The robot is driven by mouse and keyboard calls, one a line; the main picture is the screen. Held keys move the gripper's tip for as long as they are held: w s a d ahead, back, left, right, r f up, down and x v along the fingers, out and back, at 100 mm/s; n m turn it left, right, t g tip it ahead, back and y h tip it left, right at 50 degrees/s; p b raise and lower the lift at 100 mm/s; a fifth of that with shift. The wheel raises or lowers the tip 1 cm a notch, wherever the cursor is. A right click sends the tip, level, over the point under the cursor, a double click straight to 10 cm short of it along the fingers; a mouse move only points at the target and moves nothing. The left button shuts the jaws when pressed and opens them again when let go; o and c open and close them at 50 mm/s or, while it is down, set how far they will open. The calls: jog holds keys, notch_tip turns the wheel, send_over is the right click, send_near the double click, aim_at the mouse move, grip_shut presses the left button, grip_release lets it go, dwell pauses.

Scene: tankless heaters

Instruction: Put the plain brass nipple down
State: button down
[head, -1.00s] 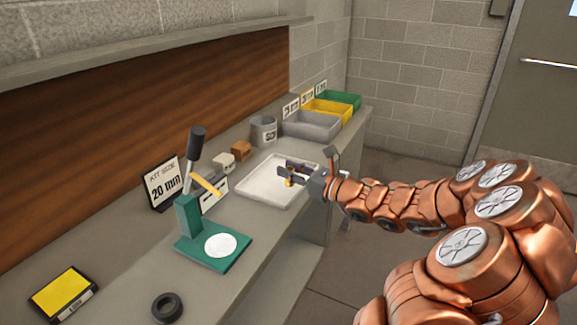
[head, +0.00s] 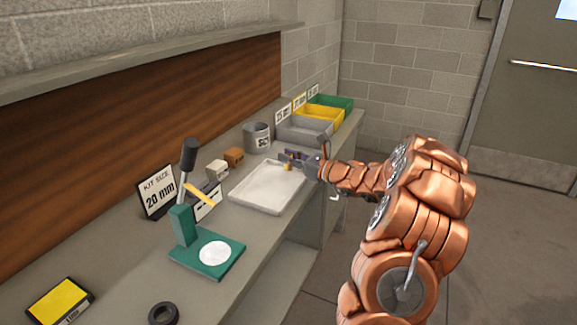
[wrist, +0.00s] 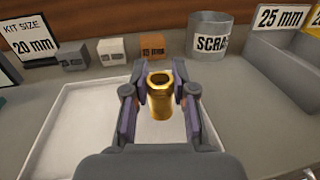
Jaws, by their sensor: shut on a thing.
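My gripper (head: 289,160) is at the far end of the white tray (head: 252,200) in the head view. In the wrist view my gripper (wrist: 160,95) is shut on the plain brass nipple (wrist: 161,104), a short gold tube with its open end showing. The nipple also shows as a small gold spot in the head view (head: 287,167). The white tray (wrist: 62,130) lies below and around the gripper in the wrist view. I cannot tell how high the nipple is above it. The tray looks empty.
A grey scrap can (head: 257,137) stands behind the tray, beside an orange block (head: 234,157) and a pale block (head: 216,170). Grey (head: 305,129), yellow (head: 320,115) and green (head: 331,103) bins stand farther right. A green press (head: 205,250) stands nearer on the left.

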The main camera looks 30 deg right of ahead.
aim_at(289, 167)
jog(key=shift+w+d+f, duration=0.15)
jog(key=shift+w, duration=0.05)
jog(key=shift+f, duration=1.65)
jog(key=shift+f, duration=0.15)
jog(key=c, duration=0.9)
grip_release()
jog(key=shift+c, duration=0.2)
